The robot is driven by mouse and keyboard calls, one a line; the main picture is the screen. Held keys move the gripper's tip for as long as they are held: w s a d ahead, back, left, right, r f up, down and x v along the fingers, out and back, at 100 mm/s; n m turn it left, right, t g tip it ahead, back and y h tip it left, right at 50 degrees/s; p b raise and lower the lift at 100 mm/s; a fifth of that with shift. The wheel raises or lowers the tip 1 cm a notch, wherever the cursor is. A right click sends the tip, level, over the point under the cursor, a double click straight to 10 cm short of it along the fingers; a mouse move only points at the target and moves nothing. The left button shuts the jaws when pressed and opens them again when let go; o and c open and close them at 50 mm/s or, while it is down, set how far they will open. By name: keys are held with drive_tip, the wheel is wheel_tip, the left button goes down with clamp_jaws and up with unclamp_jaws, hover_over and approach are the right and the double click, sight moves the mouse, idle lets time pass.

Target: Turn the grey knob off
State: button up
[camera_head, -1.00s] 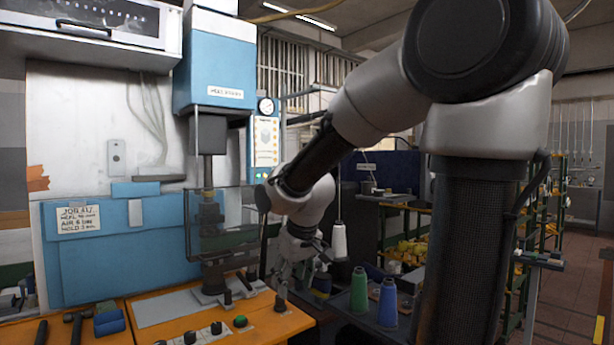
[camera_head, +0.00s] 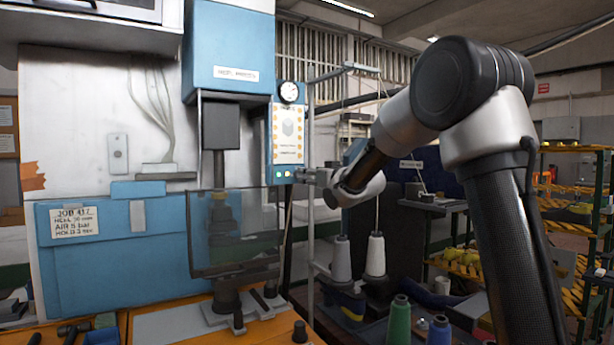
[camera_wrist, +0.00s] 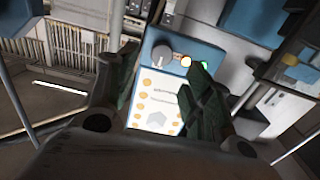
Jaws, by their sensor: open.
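The grey knob (camera_wrist: 163,54) sits on the blue strip of the control panel in the wrist view, beside a yellow light (camera_wrist: 186,61) and a green light (camera_wrist: 205,63). My gripper (camera_wrist: 163,64) is open, with one dark finger on each side of the knob in this view. Whether the fingers touch it or are short of it, I cannot tell. In the head view my gripper (camera_head: 314,177) is at the lower right end of the panel (camera_head: 288,136), and the knob cannot be made out there. The knob's pointing direction is unclear.
A round gauge (camera_head: 289,92) is above the panel. The blue press (camera_head: 228,60) with a clear guard (camera_head: 235,232) stands to the left. A thin upright pole (camera_head: 311,215) and white thread cones (camera_head: 375,255) are close to my arm. Green (camera_head: 399,320) and blue spools stand lower right.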

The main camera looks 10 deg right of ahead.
sight(299, 175)
drive_tip(key=x, duration=0.6)
drive_tip(key=shift+a, duration=0.1)
drive_tip(key=c, duration=1)
